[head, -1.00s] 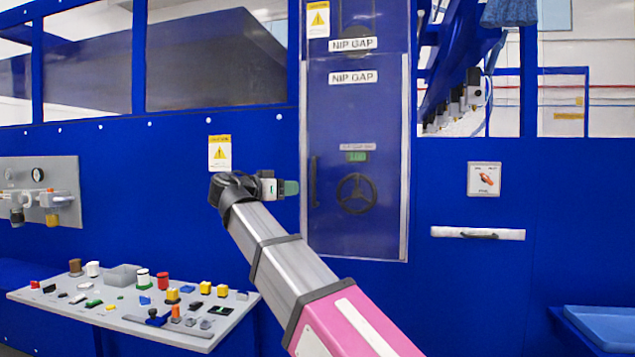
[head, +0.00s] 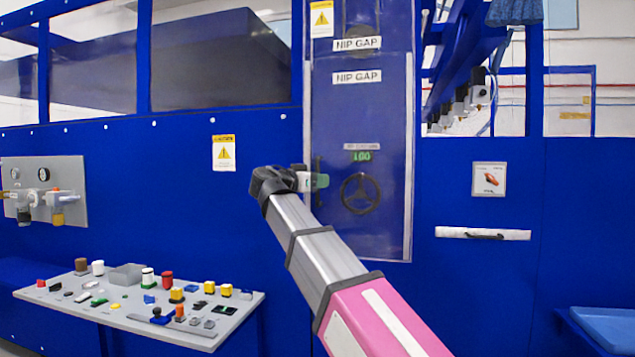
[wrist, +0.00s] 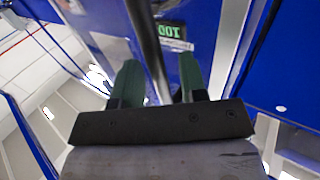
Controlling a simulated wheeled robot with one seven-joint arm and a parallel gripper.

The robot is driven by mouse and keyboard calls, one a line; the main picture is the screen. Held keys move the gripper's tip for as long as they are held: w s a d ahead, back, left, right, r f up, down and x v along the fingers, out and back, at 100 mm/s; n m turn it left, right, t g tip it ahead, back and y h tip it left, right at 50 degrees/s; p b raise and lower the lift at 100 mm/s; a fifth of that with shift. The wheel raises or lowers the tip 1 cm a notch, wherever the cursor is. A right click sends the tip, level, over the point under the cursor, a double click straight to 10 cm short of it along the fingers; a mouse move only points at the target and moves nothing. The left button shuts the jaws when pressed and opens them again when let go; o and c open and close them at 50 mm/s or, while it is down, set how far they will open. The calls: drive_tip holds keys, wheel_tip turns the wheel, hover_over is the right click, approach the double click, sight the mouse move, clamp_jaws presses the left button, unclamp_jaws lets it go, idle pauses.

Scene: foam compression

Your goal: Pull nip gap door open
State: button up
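The nip gap door (head: 385,120) is a tall clear panel with a pale frame and a "NIP GAP" label, upright and apparently closed in the head view. Its dark vertical handle (head: 318,198) is on the door's left side, partly hidden by my gripper (head: 321,181). In the wrist view the handle (wrist: 146,35) runs as a dark bar between the two green fingers of my gripper (wrist: 158,62). The fingers are apart, with a gap visible on each side of the bar. I cannot tell whether either finger touches it.
Behind the door are a black handwheel (head: 360,194) and a green display (head: 361,156). A sloped control panel (head: 225,325) with several buttons stands at the lower left. A blue tray (head: 608,325) is at the lower right.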

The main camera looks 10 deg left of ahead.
drive_tip(key=shift+w+d, duration=0.1)
drive_tip(key=shift+w, duration=0.05)
clamp_jaws()
